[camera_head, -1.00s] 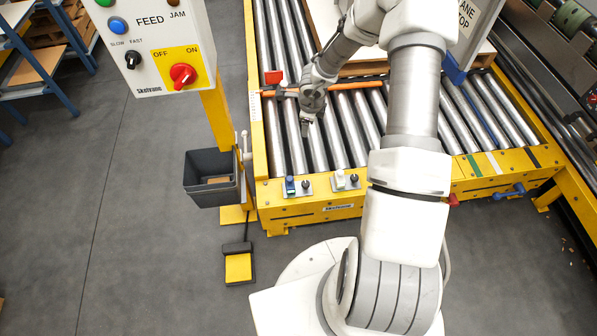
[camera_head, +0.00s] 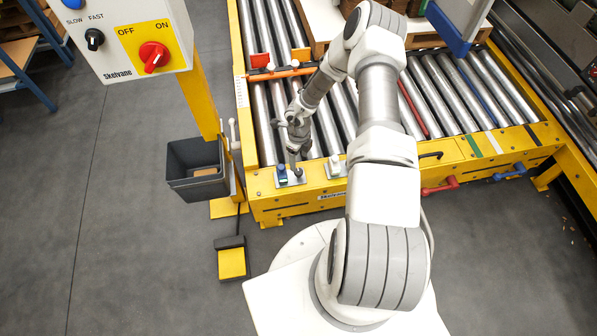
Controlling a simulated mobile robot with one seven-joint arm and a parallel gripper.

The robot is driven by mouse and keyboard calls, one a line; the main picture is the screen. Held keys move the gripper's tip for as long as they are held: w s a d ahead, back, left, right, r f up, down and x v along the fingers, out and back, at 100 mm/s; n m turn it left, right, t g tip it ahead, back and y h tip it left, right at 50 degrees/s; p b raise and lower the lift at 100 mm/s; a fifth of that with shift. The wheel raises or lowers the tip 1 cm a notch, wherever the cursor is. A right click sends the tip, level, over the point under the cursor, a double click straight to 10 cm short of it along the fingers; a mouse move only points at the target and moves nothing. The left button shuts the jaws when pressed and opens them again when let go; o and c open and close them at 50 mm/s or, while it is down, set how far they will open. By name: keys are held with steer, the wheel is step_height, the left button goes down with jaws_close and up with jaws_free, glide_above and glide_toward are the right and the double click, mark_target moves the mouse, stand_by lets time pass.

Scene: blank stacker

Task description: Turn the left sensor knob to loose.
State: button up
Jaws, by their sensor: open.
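The left sensor (camera_head: 282,173) is a small blue-topped unit on a pale plate at the conveyor's yellow front rail. Its dark knob, on the plate's right side, is mostly hidden by my gripper and cannot be told apart from the fingertips. My gripper (camera_head: 296,167) is open and points down right over that knob. Whether it touches the knob, and which way the knob points, I cannot tell. The right sensor (camera_head: 335,166) is white and stands further right on the same rail; my arm covers its knob.
A yellow post with a control panel (camera_head: 125,42) stands left of the conveyor, with a grey bin (camera_head: 195,183) and a yellow foot pedal (camera_head: 232,262) below. Red (camera_head: 440,188) and blue (camera_head: 508,172) handles stick out at right.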

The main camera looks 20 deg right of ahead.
mark_target(298, 171)
step_height(298, 171, down, 8)
steer(key=shift+r+b, duration=0.25)
steer(key=shift+b, duration=0.75)
jaws_close()
